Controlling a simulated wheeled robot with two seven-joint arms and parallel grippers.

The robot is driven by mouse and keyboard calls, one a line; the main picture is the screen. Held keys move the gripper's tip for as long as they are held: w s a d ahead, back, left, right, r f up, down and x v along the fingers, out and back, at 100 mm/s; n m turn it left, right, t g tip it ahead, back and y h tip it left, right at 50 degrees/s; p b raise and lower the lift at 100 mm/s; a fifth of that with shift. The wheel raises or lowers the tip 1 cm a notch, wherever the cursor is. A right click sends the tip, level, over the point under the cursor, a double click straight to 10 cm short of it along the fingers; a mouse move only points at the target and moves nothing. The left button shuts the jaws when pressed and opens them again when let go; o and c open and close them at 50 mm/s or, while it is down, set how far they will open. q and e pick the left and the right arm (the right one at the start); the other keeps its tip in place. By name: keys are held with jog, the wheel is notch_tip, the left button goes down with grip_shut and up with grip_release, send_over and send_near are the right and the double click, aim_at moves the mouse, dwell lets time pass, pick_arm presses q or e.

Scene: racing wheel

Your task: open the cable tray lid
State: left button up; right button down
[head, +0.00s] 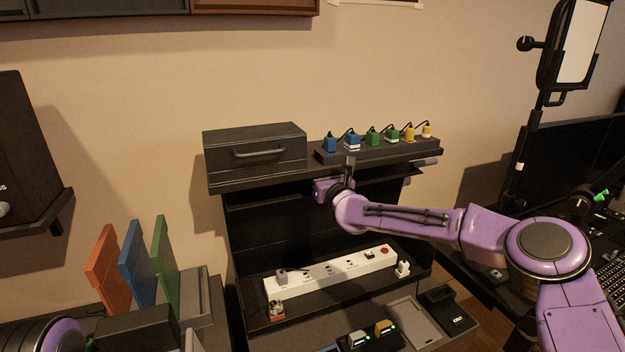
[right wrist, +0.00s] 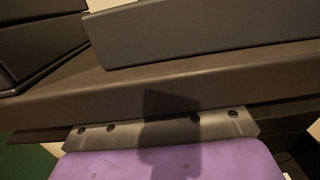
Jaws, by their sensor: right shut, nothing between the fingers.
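A dark cabinet (head: 262,212) stands against the wall with its front open. A white power strip (head: 335,272) lies in its lower part. A dark box with a bar handle (head: 255,143) sits on the cabinet's top left and looks closed. I cannot tell which part is the cable tray lid. My right gripper (head: 350,162) is shut and empty, pointing up at the shelf's front edge, right of the handled box. In the right wrist view the shut fingers (right wrist: 170,104) show dark before the shelf edge (right wrist: 235,88); contact is unclear. My left gripper is out of view.
Several coloured plugs with cables stand on a dark strip (head: 378,149) behind my right gripper. Orange (head: 102,268), blue (head: 137,262) and green (head: 165,262) panels stand at the lower left. A phone stand (head: 535,130) and a dark monitor (head: 580,150) are at the right.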

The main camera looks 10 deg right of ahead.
dwell(0.3)
jog(key=shift+s, duration=0.2)
jog(key=s+d+b, duration=0.1)
jog(key=s+b, duration=0.3)
jog(key=s, duration=0.6)
jog(key=shift+d+f, duration=0.15)
jog(key=shift+f, duration=0.3)
